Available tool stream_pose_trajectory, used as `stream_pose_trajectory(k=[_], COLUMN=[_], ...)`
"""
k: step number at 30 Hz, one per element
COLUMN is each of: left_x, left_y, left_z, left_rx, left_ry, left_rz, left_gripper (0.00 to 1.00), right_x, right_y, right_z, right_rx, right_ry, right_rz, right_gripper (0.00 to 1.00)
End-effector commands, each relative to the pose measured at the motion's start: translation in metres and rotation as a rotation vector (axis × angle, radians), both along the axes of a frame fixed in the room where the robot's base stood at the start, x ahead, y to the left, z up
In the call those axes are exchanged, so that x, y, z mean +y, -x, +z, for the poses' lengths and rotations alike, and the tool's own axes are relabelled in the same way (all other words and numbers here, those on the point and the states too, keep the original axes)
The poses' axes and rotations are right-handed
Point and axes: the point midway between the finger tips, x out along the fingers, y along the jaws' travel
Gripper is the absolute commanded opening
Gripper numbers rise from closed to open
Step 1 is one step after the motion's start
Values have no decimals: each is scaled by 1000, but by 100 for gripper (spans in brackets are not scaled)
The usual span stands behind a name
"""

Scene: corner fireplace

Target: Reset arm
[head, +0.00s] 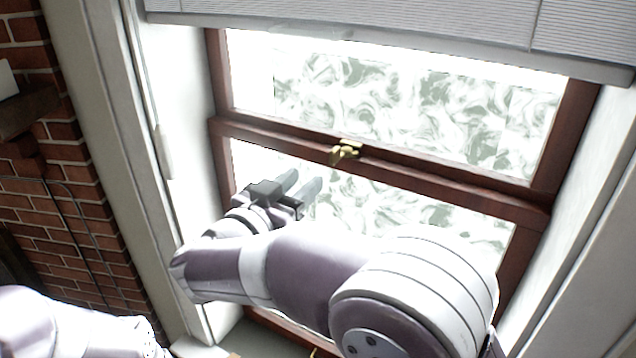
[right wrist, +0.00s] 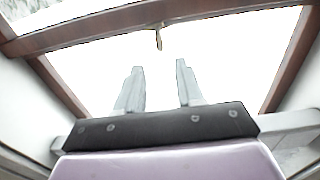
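My right gripper (head: 300,186) is raised in front of the window's lower pane, below and left of the brass latch (head: 345,151). In the right wrist view the two fingers of my right gripper (right wrist: 158,88) stand apart with nothing between them. The latch (right wrist: 159,40) shows there beyond the fingertips, on the wooden rail. My right arm bends across the lower middle of the head view and hides part of the window. Part of my left arm shows at the lower left; its gripper is out of view.
The window frame (head: 440,184) is reddish-brown wood around patterned panes. A grey blind (head: 400,30) hangs across the top. White window side walls (head: 187,110) close in on both sides. A brick wall (head: 75,190) with a wooden mantel end (head: 28,110) is at the left.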

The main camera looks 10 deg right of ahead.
Motion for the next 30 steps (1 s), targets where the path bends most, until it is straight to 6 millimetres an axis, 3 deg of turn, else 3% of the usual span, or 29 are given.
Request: stream_pose_trajectory(k=[4, 13, 15, 17, 18, 20, 22, 25, 27, 30], left_x=[0, 0, 0, 0, 0, 0, 0, 0, 0, 0], left_y=[0, 0, 0, 0, 0, 0, 0, 0, 0, 0], left_z=[-5, -4, -4, -5, -5, -13, -31, -50, -63, -82], left_rx=[0, -1, -1, -1, -1, -1, -1, 0, 0, 0], left_ry=[0, 0, 0, 0, 0, 0, 0, 0, 0, 0], left_rz=[0, 0, 0, 0, 0, 0, 0, 0, 0, 0], left_gripper=[43, 43, 43, 43, 43, 43, 43, 43, 43, 43], right_x=[7, 8, 23, 54, 83, 120, 129, 94, 53, -12], right_y=[9, 8, -3, -18, -25, -23, -3, 43, 80, 133], right_z=[0, 1, -6, -19, -33, -75, -148, -235, -284, -334], right_rx=[0, -10, -30, -29, 2, 125, 377, 746, 977, 1247], right_ry=[0, -19, -98, -162, -203, -263, -318, -361, -377, -390], right_rz=[-1, 4, 96, 280, 449, 706, 914, 990, 957, 851], right_gripper=[37, 37, 37, 37, 37, 37, 37, 37, 37, 37])
